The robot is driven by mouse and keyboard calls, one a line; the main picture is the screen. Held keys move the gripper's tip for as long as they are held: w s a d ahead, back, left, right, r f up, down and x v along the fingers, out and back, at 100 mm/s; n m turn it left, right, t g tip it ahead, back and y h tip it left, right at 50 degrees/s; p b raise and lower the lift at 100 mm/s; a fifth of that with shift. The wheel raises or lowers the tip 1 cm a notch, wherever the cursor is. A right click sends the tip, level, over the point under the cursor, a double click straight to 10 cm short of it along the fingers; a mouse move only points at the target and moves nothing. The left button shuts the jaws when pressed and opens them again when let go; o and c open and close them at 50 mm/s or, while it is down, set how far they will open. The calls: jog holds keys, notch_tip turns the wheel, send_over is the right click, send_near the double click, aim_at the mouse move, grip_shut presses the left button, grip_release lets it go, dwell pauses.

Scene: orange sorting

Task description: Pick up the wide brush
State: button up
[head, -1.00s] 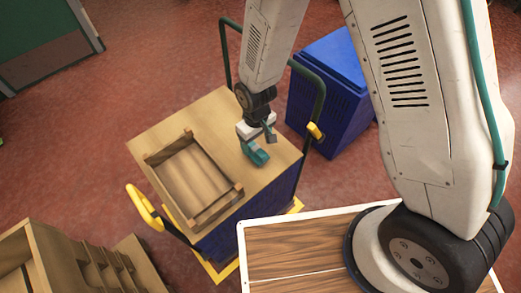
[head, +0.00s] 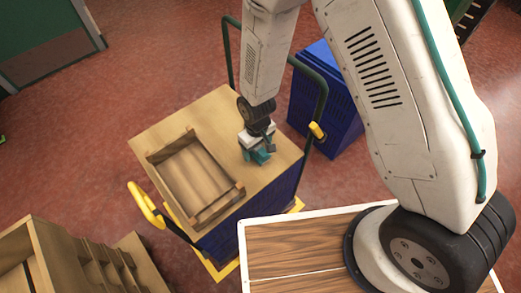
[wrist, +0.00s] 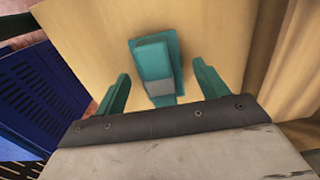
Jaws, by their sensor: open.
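The wide brush (wrist: 153,62) looks teal with a grey part at its near end. In the wrist view it lies on the wooden top of the cart, between the two teal fingers of my gripper (wrist: 161,70). There is a gap on each side, and the fingers do not touch it. My gripper is open. In the head view my gripper (head: 257,150) is low over the cart top (head: 215,112), right of the wooden tray. There the brush is hard to tell from the teal fingers.
An empty wooden tray (head: 165,155) stands on the cart top. A green cart handle (head: 319,100) rises on the right, with a blue crate (head: 340,135) behind it. A wooden shelf unit (head: 55,240) stands at lower left. Bare cart top lies left of my gripper.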

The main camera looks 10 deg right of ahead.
jog(key=shift+f, duration=0.1)
dwell(0.3)
jog(key=c, duration=1.2)
